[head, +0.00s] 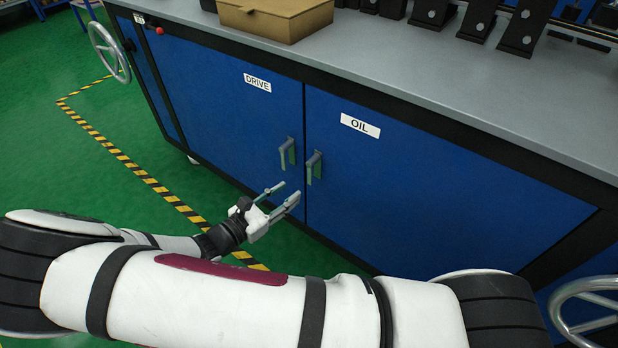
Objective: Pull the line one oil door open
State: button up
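The blue oil door (420,185) is the right one of two cabinet doors, with a white OIL label (360,125). It looks shut, flush with the cabinet front. Its grey-green handle (314,167) is upright near the door's left edge. My gripper (283,194) is in front of the cabinet, a little below and left of that handle. Its two fingers are apart with nothing between them, pointing toward the doors. It appears clear of the handle, though the exact depth gap is hard to tell.
The drive door (225,105) with its own handle (287,153) adjoins on the left, shut. A cardboard box (275,15) and black brackets (478,18) stand on the grey worktop (400,70). Handwheels are at left (109,52) and lower right (590,312). Green floor lies open at left.

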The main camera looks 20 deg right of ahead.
aim_at(309, 171)
jog(key=w+d+f+b, duration=0.1)
jog(key=w+d, duration=0.2)
jog(key=w+d+f+n+t+b, duration=0.1)
jog(key=w+d+b, duration=0.1)
jog(key=w+d, duration=0.1)
jog(key=w+d+f+n+t+b, duration=0.1)
jog(key=w+d, duration=0.2)
jog(key=shift+d+f, duration=0.15)
jog(key=shift+d, duration=0.25)
